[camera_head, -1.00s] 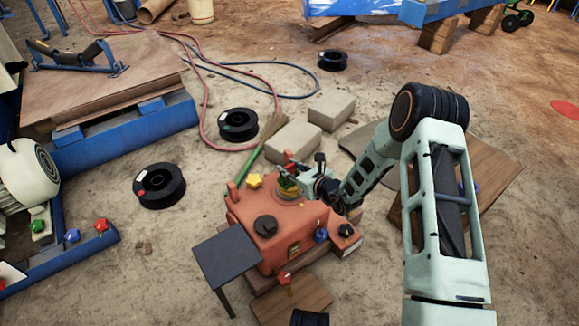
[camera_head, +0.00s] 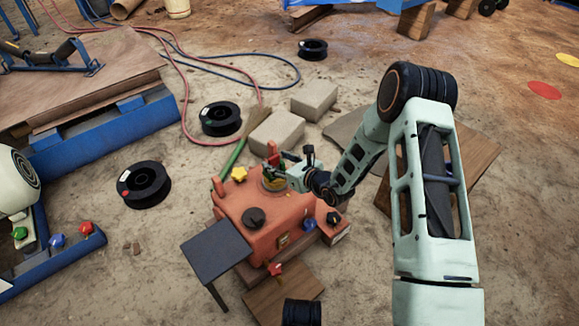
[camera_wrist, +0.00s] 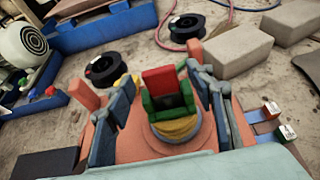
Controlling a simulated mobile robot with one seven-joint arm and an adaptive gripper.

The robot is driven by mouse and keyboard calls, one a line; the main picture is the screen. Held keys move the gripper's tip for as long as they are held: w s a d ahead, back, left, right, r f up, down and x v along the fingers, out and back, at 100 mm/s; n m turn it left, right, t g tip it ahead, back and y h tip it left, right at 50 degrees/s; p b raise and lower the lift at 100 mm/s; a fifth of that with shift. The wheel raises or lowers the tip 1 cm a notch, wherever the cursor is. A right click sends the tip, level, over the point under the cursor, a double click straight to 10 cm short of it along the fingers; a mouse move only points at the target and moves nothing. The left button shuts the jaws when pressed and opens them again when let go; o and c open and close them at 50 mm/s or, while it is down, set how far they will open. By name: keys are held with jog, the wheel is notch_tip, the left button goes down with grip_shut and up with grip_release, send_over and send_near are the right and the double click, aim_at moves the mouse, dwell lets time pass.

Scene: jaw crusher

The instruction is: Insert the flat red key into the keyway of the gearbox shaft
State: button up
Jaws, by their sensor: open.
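The flat red key (camera_wrist: 159,80) stands upright in the wrist view, its lower part within a green slotted piece (camera_wrist: 168,101) on top of the gearbox shaft (camera_wrist: 175,129), which has a yellow band. How deep the key sits is hidden. In the head view the red key (camera_head: 273,152) rises above the orange gearbox (camera_head: 240,206). My gripper (camera_wrist: 160,74) is open, with one finger on each side of the key and visible gaps between. In the head view my gripper (camera_head: 276,171) reaches the shaft from the right and partly hides it.
A yellow star knob (camera_head: 239,173) and a black knob (camera_head: 253,217) are on the gearbox top. Grey blocks (camera_head: 277,133) lie behind it. A dark small table (camera_head: 216,251) stands at front left. Black spools (camera_head: 145,185) and hoses lie on the floor.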

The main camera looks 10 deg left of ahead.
jog(key=v, duration=0.9)
jog(key=shift+s+d+r, duration=0.15)
jog(key=shift+d, duration=0.1)
